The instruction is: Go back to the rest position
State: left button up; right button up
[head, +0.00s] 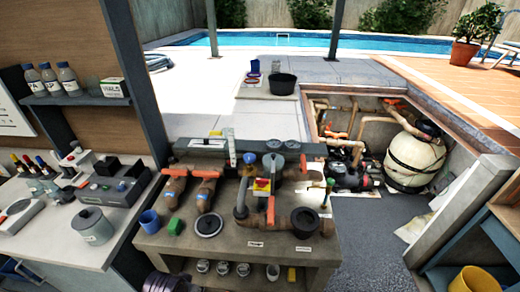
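Neither of my grippers shows in the head view, and no arm of mine can be made out. The task names no object. Straight ahead stands a low workbench (160,240) with brown pipe fittings, round gauges and a red-and-yellow switch (262,186) on it. A blue cup (149,221) and a green block (175,226) sit at its left end.
A side counter (60,250) at left holds a grey pot (93,226) and instruments; bottles (50,79) stand on a shelf above. A sunken pit (375,120) with a tank (414,158) lies at right. A yellow bucket (474,280) is front right. Dark floor (372,235) is clear.

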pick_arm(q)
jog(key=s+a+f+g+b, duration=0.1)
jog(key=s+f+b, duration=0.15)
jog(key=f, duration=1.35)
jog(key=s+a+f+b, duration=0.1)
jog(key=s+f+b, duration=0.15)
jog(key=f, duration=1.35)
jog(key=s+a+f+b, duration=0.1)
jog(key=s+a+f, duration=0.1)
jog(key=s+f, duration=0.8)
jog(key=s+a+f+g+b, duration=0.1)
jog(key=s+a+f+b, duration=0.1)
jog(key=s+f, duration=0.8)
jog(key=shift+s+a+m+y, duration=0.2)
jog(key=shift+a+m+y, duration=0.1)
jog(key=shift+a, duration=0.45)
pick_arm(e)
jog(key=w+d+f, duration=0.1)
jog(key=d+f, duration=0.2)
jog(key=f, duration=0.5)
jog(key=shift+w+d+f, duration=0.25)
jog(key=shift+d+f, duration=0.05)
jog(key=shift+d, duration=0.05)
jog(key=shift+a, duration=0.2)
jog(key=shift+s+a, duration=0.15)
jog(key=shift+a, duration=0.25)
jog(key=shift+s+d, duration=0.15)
